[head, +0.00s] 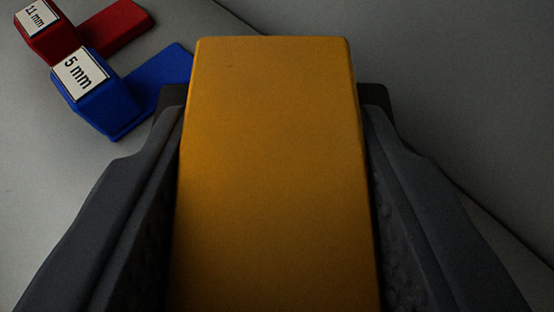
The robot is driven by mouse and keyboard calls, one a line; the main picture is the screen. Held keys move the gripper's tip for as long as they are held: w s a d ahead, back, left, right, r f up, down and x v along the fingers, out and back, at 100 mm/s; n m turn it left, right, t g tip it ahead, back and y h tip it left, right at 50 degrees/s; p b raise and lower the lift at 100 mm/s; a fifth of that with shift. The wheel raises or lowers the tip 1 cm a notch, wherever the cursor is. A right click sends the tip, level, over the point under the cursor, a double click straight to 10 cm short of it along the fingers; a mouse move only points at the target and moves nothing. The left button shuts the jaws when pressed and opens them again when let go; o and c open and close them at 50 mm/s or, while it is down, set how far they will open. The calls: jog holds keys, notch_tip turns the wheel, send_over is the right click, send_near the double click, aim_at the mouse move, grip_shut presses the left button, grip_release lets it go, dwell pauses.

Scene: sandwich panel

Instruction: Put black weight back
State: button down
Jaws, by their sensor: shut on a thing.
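My gripper (271,115) is shut on an orange block (270,170), with one dark grey finger on each side of it. The block fills the middle of the head view, from the bottom edge nearly to the top. A black piece (375,97) shows just past the fingers, on both sides of the block's far end. I cannot tell whether it is the black weight or part of the fingertips. No other black weight shows. The block hides whatever lies straight behind it.
At the upper left, a blue piece (112,108) labelled "5 mm" and a red piece (52,42) labelled "11 mm" sit on the grey surface (60,210). The blue one is close to the block's left side. A dark edge or seam runs down the right. The upper right is clear.

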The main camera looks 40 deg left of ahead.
aim_at(273, 218)
jog(key=shift+f, duration=1.7)
jog(key=c, duration=0.8)
grip_release()
jog(key=shift+c, duration=0.2)
jog(key=v, duration=1.2)
jog(key=shift+f, duration=0.15)
jog(key=shift+s, duration=0.1)
